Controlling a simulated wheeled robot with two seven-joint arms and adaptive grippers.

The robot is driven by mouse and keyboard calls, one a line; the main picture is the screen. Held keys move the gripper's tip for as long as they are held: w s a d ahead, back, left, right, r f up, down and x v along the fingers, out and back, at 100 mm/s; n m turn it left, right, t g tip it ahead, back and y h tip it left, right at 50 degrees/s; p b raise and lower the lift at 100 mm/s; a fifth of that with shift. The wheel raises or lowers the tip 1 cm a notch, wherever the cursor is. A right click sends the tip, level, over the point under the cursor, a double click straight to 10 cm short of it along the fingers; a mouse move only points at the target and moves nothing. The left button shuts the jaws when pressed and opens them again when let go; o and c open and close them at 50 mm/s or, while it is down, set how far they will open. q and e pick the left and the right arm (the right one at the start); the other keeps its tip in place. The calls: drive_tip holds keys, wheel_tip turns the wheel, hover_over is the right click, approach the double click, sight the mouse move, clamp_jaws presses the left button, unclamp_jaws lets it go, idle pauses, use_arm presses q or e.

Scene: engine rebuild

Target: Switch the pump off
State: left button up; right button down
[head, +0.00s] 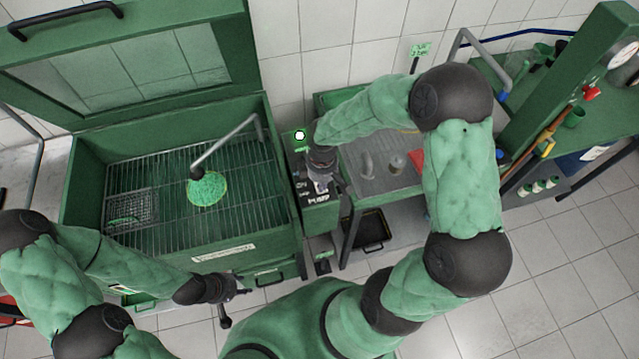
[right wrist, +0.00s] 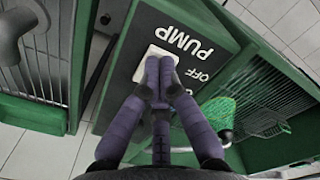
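The pump panel shows in the right wrist view with a white switch (right wrist: 157,57) and the words PUMP (right wrist: 187,41) and OFF. In the head view the panel (head: 318,200) is on the right side of the green wash tank (head: 283,170). My right gripper (right wrist: 158,72) has its fingertips together over the switch, partly hiding it; whether they touch it I cannot tell. In the head view my right gripper (head: 319,182) is above the panel. My left gripper (head: 234,303) is empty in front of the tank, its fingers apart.
A bent pipe (head: 228,143) ends over a bright green patch (head: 207,188) on the tank's grid. The tank lid (head: 242,50) is up. A bench with parts (head: 397,164) stands to the right.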

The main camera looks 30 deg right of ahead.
drive_tip(key=shift+f, duration=0.25)
drive_tip(key=shift+r, duration=0.1)
drive_tip(key=shift+r+p, duration=2.55)
drive_tip(key=shift+r, duration=0.9)
